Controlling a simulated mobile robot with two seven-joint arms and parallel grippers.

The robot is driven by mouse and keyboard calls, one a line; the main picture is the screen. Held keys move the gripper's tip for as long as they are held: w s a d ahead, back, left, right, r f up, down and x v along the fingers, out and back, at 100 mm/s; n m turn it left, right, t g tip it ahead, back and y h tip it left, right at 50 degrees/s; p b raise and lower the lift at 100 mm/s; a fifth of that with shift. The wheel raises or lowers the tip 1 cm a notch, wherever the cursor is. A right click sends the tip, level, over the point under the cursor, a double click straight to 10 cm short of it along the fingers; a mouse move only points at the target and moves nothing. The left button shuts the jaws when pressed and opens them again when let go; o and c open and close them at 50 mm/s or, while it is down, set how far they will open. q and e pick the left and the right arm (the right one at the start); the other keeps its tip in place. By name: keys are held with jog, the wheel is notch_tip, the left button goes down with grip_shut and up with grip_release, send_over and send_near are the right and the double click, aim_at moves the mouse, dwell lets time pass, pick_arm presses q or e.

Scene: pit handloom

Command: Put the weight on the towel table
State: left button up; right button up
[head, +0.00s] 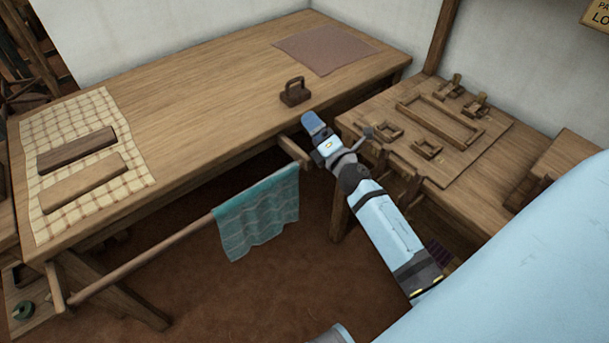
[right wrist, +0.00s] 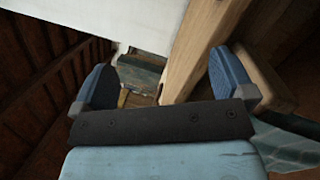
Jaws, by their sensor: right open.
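The weight (head: 295,96), a dark brown block with a loop handle on top, stands upright on the long wooden towel table (head: 200,95), near its front edge toward the right end. A teal towel (head: 262,212) hangs from a rail along the table's front. My right gripper (head: 312,122) is just in front of and below the weight in the head view, apart from it. In the right wrist view, its two blue fingers (right wrist: 165,84) are spread with nothing gripped between them. The weight cannot be made out in that view. My left gripper is not in view.
A checked cloth (head: 120,150) with two flat wooden boards lies at the table's left end. A brown mat (head: 325,50) lies at the far right. The middle is clear. A side table (head: 480,205) with wooden fittings stands right of my right arm.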

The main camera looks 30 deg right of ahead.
jog(key=s+a+f+m+g+y, duration=0.2)
jog(key=s+a+f+m+g, duration=0.2)
jog(key=s+a+m, duration=0.6)
jog(key=s+a+f+m+g+y, duration=0.2)
jog(key=s+a+f+m+g, duration=0.3)
jog(key=s+a+f+m, duration=0.4)
jog(key=s+a+m, duration=0.1)
jog(key=s, duration=0.4)
jog(key=shift+s, duration=0.15)
pick_arm(q)
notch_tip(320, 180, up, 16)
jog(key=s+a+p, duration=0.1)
jog(key=p, duration=2.1)
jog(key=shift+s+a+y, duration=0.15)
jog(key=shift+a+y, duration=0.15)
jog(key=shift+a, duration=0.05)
pick_arm(e)
notch_tip(320, 180, up, 16)
jog(key=s+d, duration=0.1)
jog(key=shift+d+h, duration=0.3)
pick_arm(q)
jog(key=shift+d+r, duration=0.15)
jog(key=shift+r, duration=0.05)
pick_arm(e)
jog(key=shift+a+r, duration=0.1)
jog(key=shift+r, duration=0.2)
